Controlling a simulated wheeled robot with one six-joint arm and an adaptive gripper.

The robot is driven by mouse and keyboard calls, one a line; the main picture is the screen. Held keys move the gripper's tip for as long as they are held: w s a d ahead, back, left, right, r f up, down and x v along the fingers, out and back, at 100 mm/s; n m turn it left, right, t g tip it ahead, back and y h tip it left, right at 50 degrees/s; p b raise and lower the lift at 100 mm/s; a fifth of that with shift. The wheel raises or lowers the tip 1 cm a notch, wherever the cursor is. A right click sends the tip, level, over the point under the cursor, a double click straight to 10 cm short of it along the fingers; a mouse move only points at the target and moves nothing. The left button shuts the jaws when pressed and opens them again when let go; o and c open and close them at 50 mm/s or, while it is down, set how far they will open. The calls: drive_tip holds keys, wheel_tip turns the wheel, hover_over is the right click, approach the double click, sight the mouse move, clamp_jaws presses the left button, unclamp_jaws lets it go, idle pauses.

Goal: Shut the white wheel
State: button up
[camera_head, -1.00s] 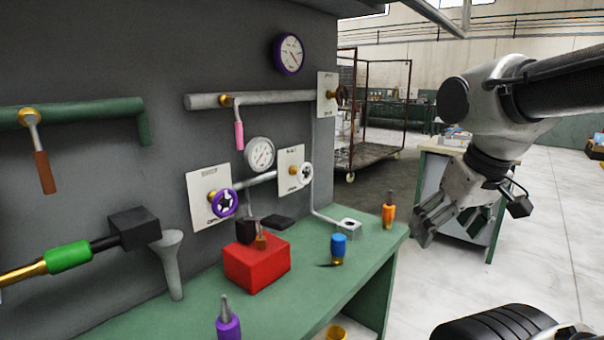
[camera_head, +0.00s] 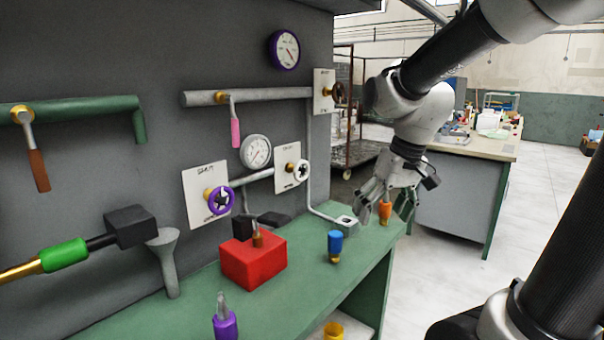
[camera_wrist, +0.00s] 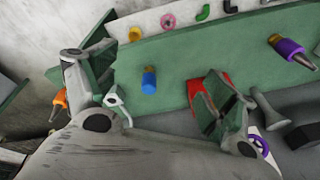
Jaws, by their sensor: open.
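The white wheel (camera_head: 302,168) is a small handwheel on a brass stem in front of a white plate (camera_head: 287,167) on the dark panel. In the wrist view I cannot make it out. My gripper (camera_head: 386,207) is open and empty, pointing down over the right end of the green bench, to the right of the white wheel and apart from it. In the wrist view my gripper's two fingers (camera_wrist: 150,80) are spread wide above the bench.
A purple wheel (camera_head: 219,200) is left of the white one; a dark red wheel (camera_head: 338,93) is above right. A pipe runs down beside the white wheel.

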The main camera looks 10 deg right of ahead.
drive_tip(key=w+a+f+n+t+y, duration=0.1)
drive_tip(key=w+a, duration=0.2)
drive_tip(key=w, duration=0.5)
drive_tip(key=w+a+n+t+y, duration=0.1)
drive_tip(key=w+a+n, duration=0.15)
drive_tip(key=w, duration=0.55)
drive_tip(key=n+t, duration=0.4)
approach(303, 171)
wheel_tip(303, 171, down, 2)
drive_tip(key=w, duration=0.2)
drive_tip(key=x, duration=0.8)
drive_tip(key=shift+a, duration=0.35)
drive_tip(key=c, duration=1)
